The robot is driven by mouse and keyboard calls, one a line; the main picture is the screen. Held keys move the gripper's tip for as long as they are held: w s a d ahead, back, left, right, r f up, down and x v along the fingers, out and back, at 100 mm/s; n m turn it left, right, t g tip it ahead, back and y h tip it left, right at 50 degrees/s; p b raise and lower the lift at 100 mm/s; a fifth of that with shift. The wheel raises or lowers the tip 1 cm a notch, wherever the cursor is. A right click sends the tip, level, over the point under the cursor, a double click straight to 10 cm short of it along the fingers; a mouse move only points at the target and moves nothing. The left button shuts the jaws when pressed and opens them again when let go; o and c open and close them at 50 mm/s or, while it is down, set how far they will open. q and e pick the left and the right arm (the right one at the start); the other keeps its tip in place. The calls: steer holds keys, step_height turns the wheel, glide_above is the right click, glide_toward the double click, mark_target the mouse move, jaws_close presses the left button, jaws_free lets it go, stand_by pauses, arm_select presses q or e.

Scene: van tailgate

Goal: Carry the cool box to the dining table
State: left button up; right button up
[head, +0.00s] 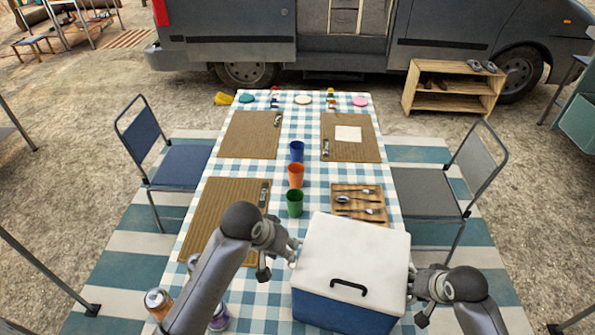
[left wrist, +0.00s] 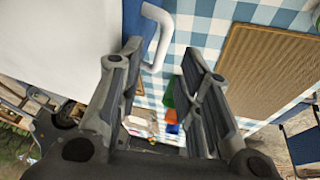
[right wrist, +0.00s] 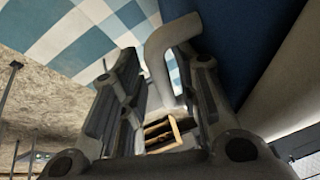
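The cool box (head: 352,260), blue with a white lid and a dark lid handle, is upright at the near end of the dining table (head: 262,318), between my grippers. I cannot tell whether it rests fully on the cloth. My left gripper (head: 280,260) is at its left side. In the left wrist view its fingers are apart, with a pale side handle (left wrist: 159,38) beside and partly behind one finger. My right gripper (head: 417,302) is at the right side. In the right wrist view its fingers are apart, with a grey side handle (right wrist: 158,62) between them.
Beyond the box are a cutlery tray (head: 345,215), green (head: 294,204), orange (head: 296,176) and blue cups (head: 297,151), and placemats (head: 250,135). A can (head: 158,302) stands near left. Chairs (head: 170,160) flank the table. A shelf (head: 452,92) and van (head: 300,40) stand behind.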

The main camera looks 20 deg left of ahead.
steer(key=v, duration=1.2)
stand_by(0.3)
